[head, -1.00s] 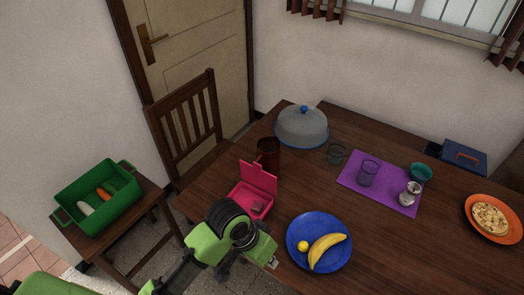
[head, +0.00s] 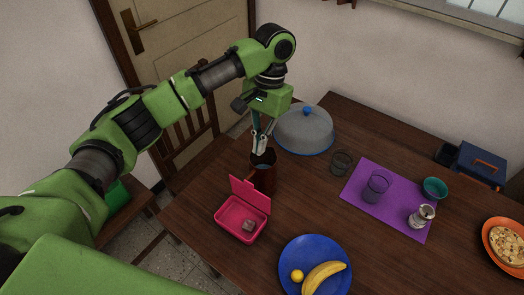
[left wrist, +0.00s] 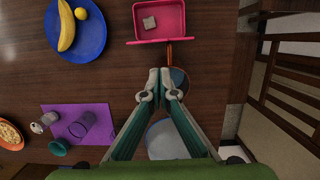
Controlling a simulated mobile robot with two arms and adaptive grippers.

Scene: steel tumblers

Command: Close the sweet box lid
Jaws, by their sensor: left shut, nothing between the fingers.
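The pink sweet box (head: 236,228) stands on the wooden table with its lid (head: 250,193) raised upright at its back edge. A small greyish sweet lies inside. In the left wrist view the box (left wrist: 175,27) is at the top, with its lid (left wrist: 158,41) seen nearly edge-on. My right gripper is in neither view.
A blue plate (head: 297,252) with a banana and a yellow fruit lies right of the box. A grey dome (head: 304,132), a glass (head: 341,164) and a purple mat (head: 395,180) with glassware stand farther back. A chair is behind my arm.

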